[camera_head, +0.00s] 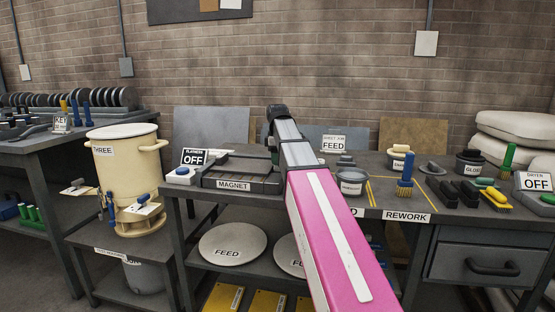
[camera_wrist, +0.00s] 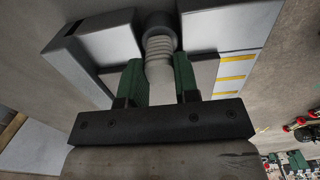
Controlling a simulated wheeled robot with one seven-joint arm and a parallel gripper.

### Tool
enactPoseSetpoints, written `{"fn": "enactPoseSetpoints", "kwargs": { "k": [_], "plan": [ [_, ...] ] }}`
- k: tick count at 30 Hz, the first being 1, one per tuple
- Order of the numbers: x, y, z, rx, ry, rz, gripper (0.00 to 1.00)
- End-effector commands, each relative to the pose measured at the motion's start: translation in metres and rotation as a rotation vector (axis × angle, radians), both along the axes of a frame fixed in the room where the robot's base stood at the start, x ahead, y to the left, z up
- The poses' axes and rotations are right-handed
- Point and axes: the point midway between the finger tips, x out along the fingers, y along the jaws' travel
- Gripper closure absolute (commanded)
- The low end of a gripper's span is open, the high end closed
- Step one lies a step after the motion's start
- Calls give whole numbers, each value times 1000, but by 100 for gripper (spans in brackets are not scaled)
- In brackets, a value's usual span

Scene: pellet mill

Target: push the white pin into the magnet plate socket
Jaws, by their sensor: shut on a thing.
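The magnet plate (camera_head: 215,182), a dark grey block with a MAGNET label, lies on the bench left of my pink arm. In the wrist view, my gripper (camera_wrist: 159,76) has its green fingers on either side of a white ribbed pin (camera_wrist: 158,47), shut on it. The pin's far end is at a dark rounded recess (camera_wrist: 174,20) in a grey block. I cannot tell how deep it sits there. In the head view my arm hides most of the gripper and the pin.
A FEED sign (camera_head: 333,143) and a grey tub (camera_head: 351,181) stand close right of my arm. A large cream pot (camera_head: 127,165) stands farther left.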

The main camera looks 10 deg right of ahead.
Motion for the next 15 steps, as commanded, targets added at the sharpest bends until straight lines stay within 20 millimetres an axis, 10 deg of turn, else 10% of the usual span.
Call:
{"fn": "enactPoseSetpoints", "kwargs": {
  "k": [14, 15],
  "plan": [
    [0, 0, 0, 0, 0, 0, 100],
    [0, 0, 0, 0, 0, 0, 65]
  ]
}}
